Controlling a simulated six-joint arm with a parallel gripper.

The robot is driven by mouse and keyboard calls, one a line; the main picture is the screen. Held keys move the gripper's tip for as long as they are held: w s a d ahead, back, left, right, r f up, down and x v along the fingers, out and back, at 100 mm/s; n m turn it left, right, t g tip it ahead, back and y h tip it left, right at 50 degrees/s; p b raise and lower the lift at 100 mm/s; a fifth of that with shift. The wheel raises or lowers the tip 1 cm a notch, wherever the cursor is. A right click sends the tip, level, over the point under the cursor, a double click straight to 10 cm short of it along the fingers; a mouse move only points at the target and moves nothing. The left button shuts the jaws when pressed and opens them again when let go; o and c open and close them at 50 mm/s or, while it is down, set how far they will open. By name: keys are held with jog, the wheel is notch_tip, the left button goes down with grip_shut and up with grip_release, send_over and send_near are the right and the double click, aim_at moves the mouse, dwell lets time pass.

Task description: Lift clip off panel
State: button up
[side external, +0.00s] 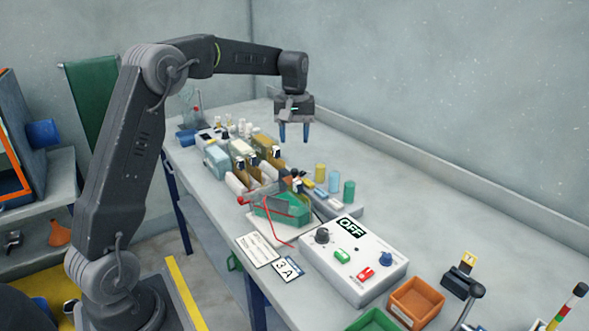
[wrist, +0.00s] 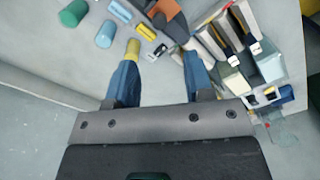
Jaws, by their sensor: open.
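My gripper (side external: 294,138) is open and empty, with its blue fingers pointing down above the bench, behind the rack of plates. In the wrist view its fingers (wrist: 161,60) stand wide apart. Several upright brown and white panels (side external: 262,168) stand in a row on the bench; they also show at the upper right of the wrist view (wrist: 236,25). Small black-and-white clips (side external: 277,152) sit at the panel tops, one visible in the wrist view (wrist: 257,47). I cannot tell which clip the task means. My fingers touch none of them.
A green tank (side external: 282,210) with a red wire stands in front of the panels. A control box (side external: 353,262) reads OFF. Yellow, blue and green cylinders (side external: 349,189) stand to the right. Orange (side external: 417,304) and green bins lie nearer. The back right bench is clear.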

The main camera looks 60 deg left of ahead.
aim_at(294, 170)
notch_tip(294, 170, down, 10)
jog(key=shift+f, duration=0.1)
dwell(0.4)
grip_shut()
dwell(0.3)
